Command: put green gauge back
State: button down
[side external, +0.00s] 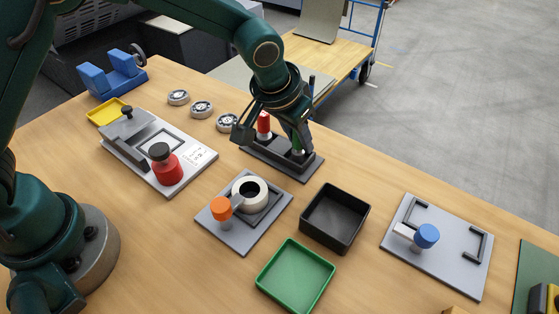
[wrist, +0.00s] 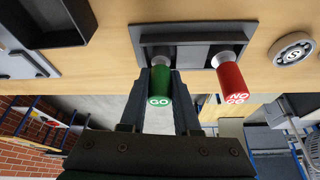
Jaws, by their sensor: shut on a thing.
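The green GO gauge (wrist: 160,86) stands upright over the dark two-place rack (wrist: 150,30). My gripper (wrist: 161,76) is shut on its green handle, one finger on each side. In the side external view my gripper (side external: 299,142) is low over the right-hand place of the rack (side external: 262,160), and the green gauge (side external: 296,136) is partly hidden by a finger. A pale metal part shows below the green handle; I cannot tell whether it is fully seated. The red NO GO gauge (wrist: 231,80) stands in the other place, also seen in the side external view (side external: 264,124).
A grey plate with a ring and orange knob (side external: 220,208), a black tray (side external: 335,216) and a green tray (side external: 295,276) are in front. A plate with a blue knob (side external: 427,236) is at right.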

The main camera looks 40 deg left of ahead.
jog(key=shift+f, duration=0.15)
jog(key=c, duration=0.6)
grip_release()
jog(key=shift+c, duration=0.2)
jog(key=shift+s+r, duration=0.1)
jog(key=shift+r, duration=0.5)
jog(key=d+v, duration=0.1)
jog(key=v, duration=0.9)
jog(key=s+a+r+n+t, duration=0.1)
jog(key=s+a, duration=1.3)
jog(key=s, duration=0.3)
jog(key=shift+s+r+n+y, duration=0.25)
jog(key=shift+n+y, duration=0.05)
jog(key=shift+n, duration=0.1)
